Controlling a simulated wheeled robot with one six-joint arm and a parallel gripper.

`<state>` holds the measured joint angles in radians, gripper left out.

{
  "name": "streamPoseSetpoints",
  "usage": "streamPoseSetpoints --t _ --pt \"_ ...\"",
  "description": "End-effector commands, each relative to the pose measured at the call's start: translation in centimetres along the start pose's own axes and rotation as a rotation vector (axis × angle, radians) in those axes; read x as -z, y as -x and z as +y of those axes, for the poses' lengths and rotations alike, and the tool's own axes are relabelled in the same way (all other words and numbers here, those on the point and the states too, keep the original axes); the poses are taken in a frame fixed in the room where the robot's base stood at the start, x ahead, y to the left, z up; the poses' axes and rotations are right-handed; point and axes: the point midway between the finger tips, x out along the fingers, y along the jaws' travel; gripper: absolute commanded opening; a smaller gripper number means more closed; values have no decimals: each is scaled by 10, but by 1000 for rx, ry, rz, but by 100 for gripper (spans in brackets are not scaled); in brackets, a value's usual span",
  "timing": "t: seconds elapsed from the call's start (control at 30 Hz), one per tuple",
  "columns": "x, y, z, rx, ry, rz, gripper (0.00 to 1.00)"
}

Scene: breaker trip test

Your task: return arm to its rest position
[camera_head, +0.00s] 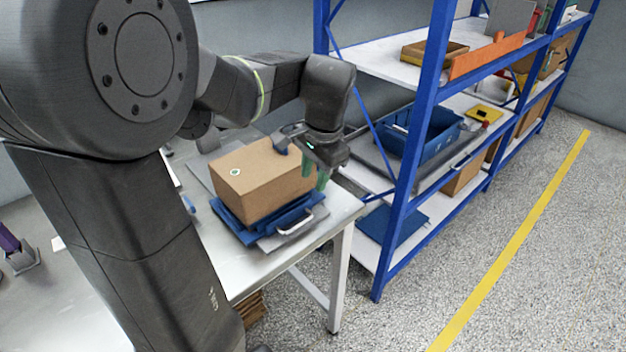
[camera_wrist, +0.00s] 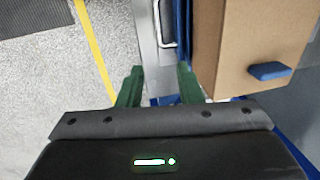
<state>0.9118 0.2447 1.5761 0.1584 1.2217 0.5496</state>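My gripper (camera_head: 315,178) hangs at the end of my arm, beside the right end of a cardboard box (camera_head: 258,182) on the table. Its green fingers point down in the head view. In the wrist view my gripper (camera_wrist: 158,84) has its two fingers apart with nothing between them. The cardboard box (camera_wrist: 262,45) is just to the right of the fingers there, with a small blue block (camera_wrist: 269,71) on its face. I cannot tell whether a finger touches the box.
The box sits on a blue base (camera_head: 243,230) on the metal table (camera_head: 345,208). A blue shelf rack (camera_head: 408,150) with a blue bin (camera_head: 432,148) stands close to the right. Open floor with a yellow line (camera_head: 520,235) lies at the right.

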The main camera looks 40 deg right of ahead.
Motion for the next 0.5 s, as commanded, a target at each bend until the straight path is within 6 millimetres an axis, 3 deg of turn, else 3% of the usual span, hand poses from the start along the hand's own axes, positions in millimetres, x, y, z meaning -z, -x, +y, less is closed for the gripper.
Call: streamPoseSetpoints --t 0.3,0.5 --pt "0 -2 0 -1 0 -1 32" --pt "-1 -24 0 -2 0 -4 32"
